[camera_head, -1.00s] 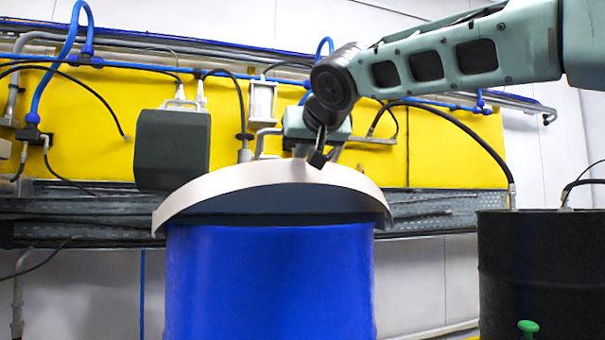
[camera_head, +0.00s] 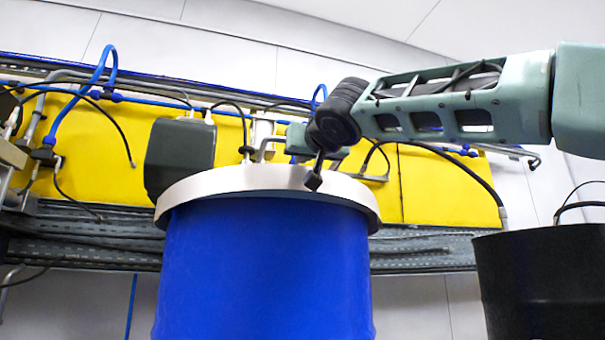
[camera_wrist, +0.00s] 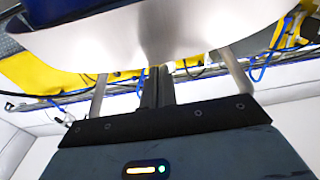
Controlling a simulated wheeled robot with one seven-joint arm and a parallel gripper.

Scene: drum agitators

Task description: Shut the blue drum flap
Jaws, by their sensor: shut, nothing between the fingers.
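The blue drum (camera_head: 265,275) stands upright at the middle of the head view. Its flap, a pale lid (camera_head: 235,182) with a wide rim, sits low across the drum's top, with a thin dark line under the rim. My gripper (camera_head: 314,183) is shut and empty, pointing down at the lid's right part. Its tip overlaps the pale rim in the picture; I cannot tell whether it touches. In the wrist view, the shut fingers (camera_wrist: 157,85) reach up to the pale lid surface (camera_wrist: 110,38). The drum's inside is hidden.
A black drum (camera_head: 545,285) stands at the right. A dark grey canister (camera_head: 180,155) stands behind the lid at the left. A yellow wall panel (camera_head: 440,190) with blue pipes and black hoses lies behind. Grey cable trays (camera_head: 80,240) run along the wall.

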